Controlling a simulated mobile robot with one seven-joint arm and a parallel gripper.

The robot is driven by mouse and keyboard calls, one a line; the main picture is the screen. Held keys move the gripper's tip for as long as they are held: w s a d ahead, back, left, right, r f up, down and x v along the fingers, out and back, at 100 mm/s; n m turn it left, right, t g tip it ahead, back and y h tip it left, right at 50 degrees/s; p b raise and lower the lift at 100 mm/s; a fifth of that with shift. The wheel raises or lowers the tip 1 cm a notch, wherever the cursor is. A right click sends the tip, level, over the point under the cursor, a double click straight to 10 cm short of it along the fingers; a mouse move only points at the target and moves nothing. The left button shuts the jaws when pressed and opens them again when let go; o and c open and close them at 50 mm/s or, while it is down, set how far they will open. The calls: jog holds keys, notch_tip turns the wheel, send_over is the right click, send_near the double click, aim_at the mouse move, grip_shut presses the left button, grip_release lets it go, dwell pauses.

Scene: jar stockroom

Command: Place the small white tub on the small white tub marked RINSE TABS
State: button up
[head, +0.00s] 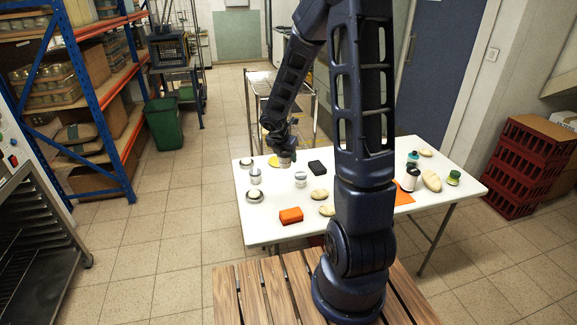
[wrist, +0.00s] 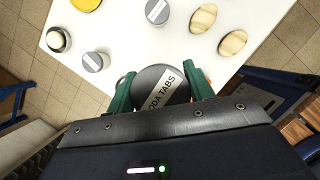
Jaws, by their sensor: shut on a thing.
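My gripper (head: 281,148) is over the left part of the white table. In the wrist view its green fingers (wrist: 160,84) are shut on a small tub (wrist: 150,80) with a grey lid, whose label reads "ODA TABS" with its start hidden. The held tub also shows in the head view (head: 285,162). Two similar small white tubs with grey lids stand on the table, one at left (head: 255,176) and one further right (head: 300,180). They also show in the wrist view, at left (wrist: 95,62) and top (wrist: 157,12). Their labels are too small to read.
The white table (head: 330,225) also holds a yellow disc (head: 272,160), a black block (head: 317,167), an orange block (head: 291,215), pale oval items (head: 319,195) and small dishes with white round things (head: 254,195). Bottles (head: 411,179) stand right of my arm.

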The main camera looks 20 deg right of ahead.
notch_tip(320, 180, up, 7)
send_over(301, 174)
jog(key=f, duration=2)
jog(key=shift+w+d, duration=0.15)
jog(key=shift+d, duration=0.05)
jog(key=o, duration=1.1)
